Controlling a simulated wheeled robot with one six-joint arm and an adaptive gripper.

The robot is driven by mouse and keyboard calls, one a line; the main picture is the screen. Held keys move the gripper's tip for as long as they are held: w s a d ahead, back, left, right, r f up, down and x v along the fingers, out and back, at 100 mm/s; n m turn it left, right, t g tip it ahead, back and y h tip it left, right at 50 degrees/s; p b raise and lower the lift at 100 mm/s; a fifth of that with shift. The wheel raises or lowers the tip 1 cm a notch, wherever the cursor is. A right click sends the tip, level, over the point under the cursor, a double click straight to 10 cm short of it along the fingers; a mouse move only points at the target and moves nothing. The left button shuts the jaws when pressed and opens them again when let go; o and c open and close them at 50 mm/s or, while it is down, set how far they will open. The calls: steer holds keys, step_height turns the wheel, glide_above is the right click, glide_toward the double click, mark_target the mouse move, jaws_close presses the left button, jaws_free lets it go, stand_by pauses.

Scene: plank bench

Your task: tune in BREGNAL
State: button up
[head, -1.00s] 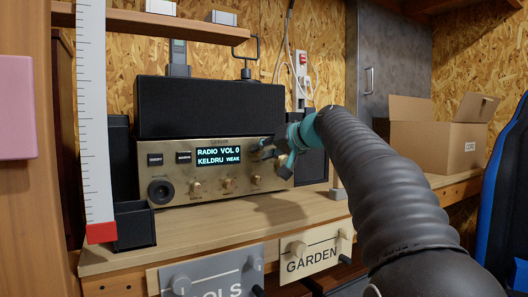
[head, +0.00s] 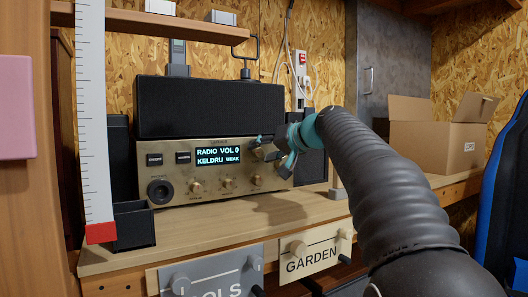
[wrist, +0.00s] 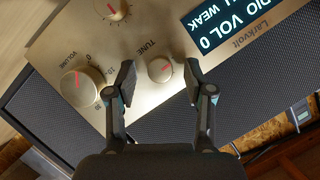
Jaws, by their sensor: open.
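The radio (head: 215,187) has a brass front and stands on the bench. Its display (head: 218,156) reads RADIO VOL 0 and KELDRU WEAK; part of it shows upside down in the wrist view (wrist: 225,25). My gripper (head: 270,152) is at the upper right of the radio front. In the wrist view my open gripper (wrist: 160,82) has one finger on each side of the TUNE knob (wrist: 160,69), with gaps visible. The TUNE knob's red mark is visible. In the head view the gripper partly hides this area. The VOLUME knob (wrist: 83,85) is just outside the left finger.
Several small knobs sit low on the radio front. A cardboard box (head: 435,145) is at the right. Drawers labelled GARDEN (head: 325,255) and TOOLS are below the bench edge.

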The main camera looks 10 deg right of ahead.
steer(key=v, duration=1.2)
